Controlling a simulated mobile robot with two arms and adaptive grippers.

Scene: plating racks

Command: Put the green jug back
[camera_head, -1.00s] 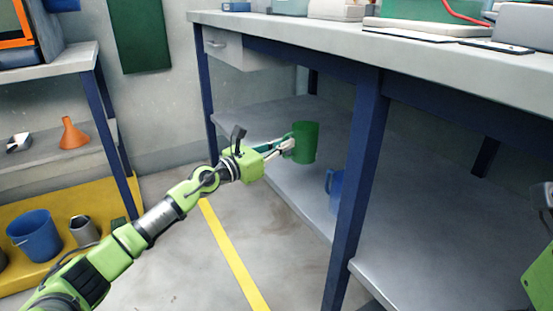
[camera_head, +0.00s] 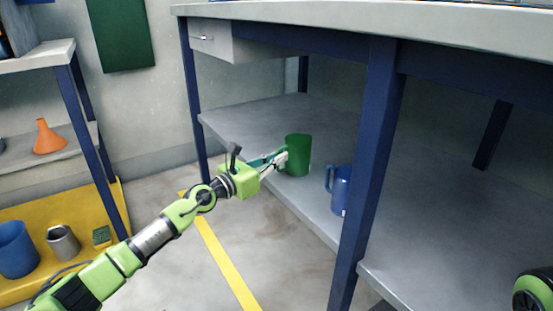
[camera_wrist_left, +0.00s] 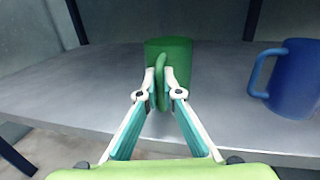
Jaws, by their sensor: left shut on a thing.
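The green jug (camera_head: 298,155) is over the front part of the lower grey shelf (camera_head: 245,125) of the workbench. It is upright, and I cannot tell whether its base touches the shelf. My left gripper (camera_head: 281,158) is shut on the jug's handle, from the jug's left side in the head view. In the left wrist view the jug (camera_wrist_left: 178,52) stands straight ahead, with its handle between the fingertips (camera_wrist_left: 160,84). My right gripper is not in view.
A blue jug (camera_head: 342,188) stands on the same shelf, right of the green one, near a dark blue bench leg (camera_head: 370,170). The shelf behind and left of the green jug is bare. A side rack with an orange funnel (camera_head: 48,138) and blue bucket (camera_head: 15,248) stands left.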

